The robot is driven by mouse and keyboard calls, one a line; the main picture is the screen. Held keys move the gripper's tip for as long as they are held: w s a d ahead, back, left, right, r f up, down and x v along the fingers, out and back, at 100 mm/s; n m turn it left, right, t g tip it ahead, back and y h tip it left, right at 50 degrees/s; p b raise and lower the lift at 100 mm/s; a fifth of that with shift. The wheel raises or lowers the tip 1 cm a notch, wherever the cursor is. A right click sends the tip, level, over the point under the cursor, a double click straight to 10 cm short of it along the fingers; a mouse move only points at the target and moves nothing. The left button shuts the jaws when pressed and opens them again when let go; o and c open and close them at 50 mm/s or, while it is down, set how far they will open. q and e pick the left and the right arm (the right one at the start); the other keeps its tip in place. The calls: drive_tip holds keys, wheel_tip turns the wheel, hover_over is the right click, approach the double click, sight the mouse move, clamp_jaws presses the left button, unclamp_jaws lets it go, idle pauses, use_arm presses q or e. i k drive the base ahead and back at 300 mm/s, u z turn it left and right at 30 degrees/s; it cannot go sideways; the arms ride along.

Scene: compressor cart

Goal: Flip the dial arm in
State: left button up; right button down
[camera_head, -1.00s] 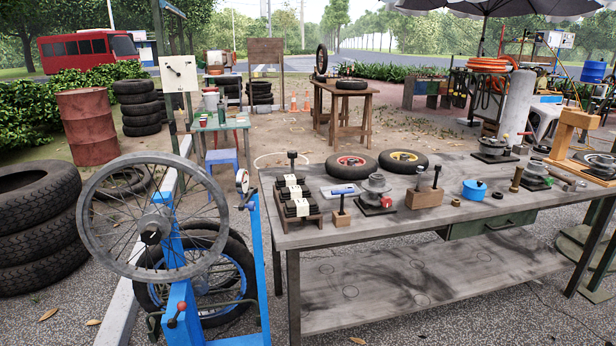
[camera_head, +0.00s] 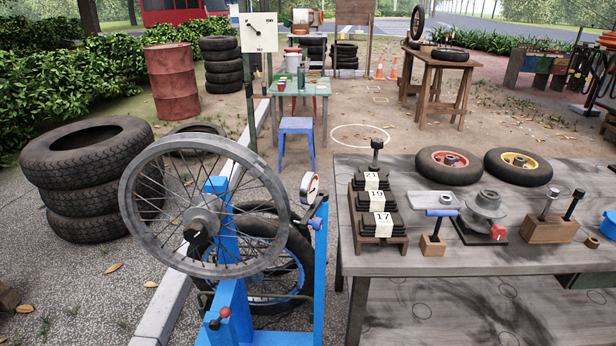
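A blue wheel stand (camera_head: 232,300) holds a bare spoked wheel rim (camera_head: 130,215) at the left centre. A round white-faced dial gauge (camera_head: 310,186) sits at the top of a blue upright (camera_head: 320,270), just right of the rim and apart from it. A short blue piece (camera_head: 318,216) shows just below the dial. A lever with a red knob (camera_head: 225,311) is low on the front of the stand. A tyred wheel with a blue rim (camera_head: 290,280) stands behind the spoked rim, partly hidden. Neither of my grippers is in view.
A grey workbench (camera_head: 450,257) stands close on the right, with numbered black blocks (camera_head: 377,200), small wheels (camera_head: 449,166) and tools on it. Stacked tyres (camera_head: 85,170) stand at the left. A blue stool (camera_head: 296,140) is behind the stand. Paving at front left is mostly clear.

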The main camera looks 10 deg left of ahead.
sight(311, 180)
drive_tip(key=u, duration=0.1)
drive_tip(key=i, duration=0.2)
drive_tip(key=u, duration=0.1)
drive_tip(key=k, duration=0.5)
drive_tip(key=z, duration=0.4)
drive_tip(key=i, duration=0.7)
drive_tip(key=u, duration=0.95)
